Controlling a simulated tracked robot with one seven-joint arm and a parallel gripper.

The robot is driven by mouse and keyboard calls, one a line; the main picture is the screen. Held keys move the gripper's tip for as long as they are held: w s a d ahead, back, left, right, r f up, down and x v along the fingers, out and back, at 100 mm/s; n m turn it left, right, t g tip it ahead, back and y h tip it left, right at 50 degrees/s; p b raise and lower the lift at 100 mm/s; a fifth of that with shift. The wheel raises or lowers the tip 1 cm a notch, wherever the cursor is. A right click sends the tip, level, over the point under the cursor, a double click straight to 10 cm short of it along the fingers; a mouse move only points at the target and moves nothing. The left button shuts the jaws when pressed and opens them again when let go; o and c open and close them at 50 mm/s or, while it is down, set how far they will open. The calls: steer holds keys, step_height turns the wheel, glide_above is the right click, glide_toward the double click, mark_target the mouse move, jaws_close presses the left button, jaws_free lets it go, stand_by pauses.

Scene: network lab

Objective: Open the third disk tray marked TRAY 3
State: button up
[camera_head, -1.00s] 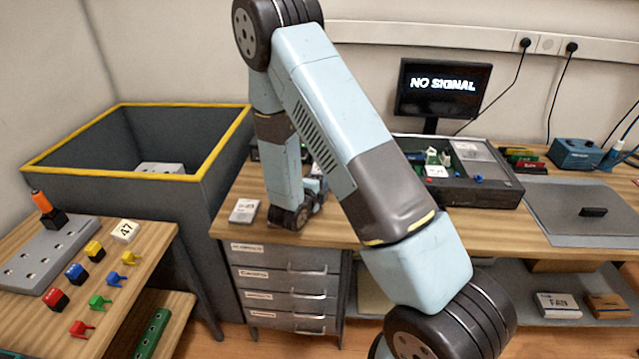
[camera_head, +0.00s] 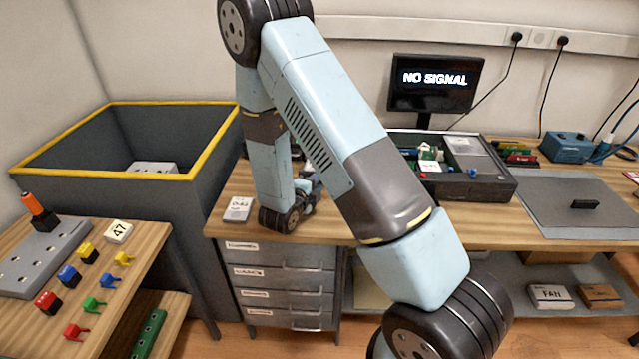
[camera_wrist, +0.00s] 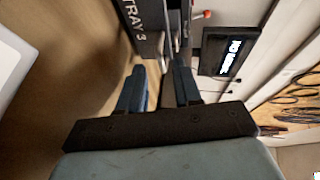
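The TRAY 3 front (camera_wrist: 137,24) shows at the top of the wrist view, a dark panel with white lettering running sideways. A pale, narrow handle-like part (camera_wrist: 163,48) sticks out just right of the lettering. My gripper (camera_wrist: 158,78) is open, its two blue-grey fingers apart and pointing at the tray front. The pale part lies ahead of the gap between the fingertips; I cannot tell whether they touch it. In the head view my arm hides the fingertips and most of the disk unit on the bench.
The NO SIGNAL monitor (camera_wrist: 228,52) stands close to the right finger; it also shows in the head view (camera_head: 435,84). A white label card (camera_head: 238,209) lies left of my wrist. An open equipment case (camera_head: 470,188) is on the right. Drawers (camera_head: 280,275) are below the bench.

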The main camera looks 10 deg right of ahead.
steer(key=v, duration=1.1)
steer(key=shift+s+a, duration=0.15)
steer(key=shift+s, duration=0.1)
steer(key=w+a+r+n+g+y, duration=0.1)
steer(key=w+r+n+y, duration=0.3)
steer(key=r, duration=0.4)
steer(key=w+a+r+n+y, duration=0.1)
steer(key=a+r+n+y, duration=0.1)
steer(key=r+n+y, duration=0.35)
steer(key=s+d+r+n+g+y, duration=0.25)
steer(key=s+r+n, duration=0.45)
steer(key=r, duration=0.5)
steer(key=s+d+r+n+g+h, duration=0.1)
steer(key=s+d+r+n, duration=0.2)
steer(key=s+d, duration=0.3)
steer(key=s+d+r+n+g, duration=0.1)
steer(key=s+d+r+n, duration=0.2)
steer(key=s, duration=1.2)
steer(key=d+n, duration=0.2)
steer(key=d, duration=0.1)
steer(key=shift+d+r+n+g+h, duration=0.3)
steer(key=shift+n+g+h, duration=0.05)
steer(key=shift+h, duration=0.05)
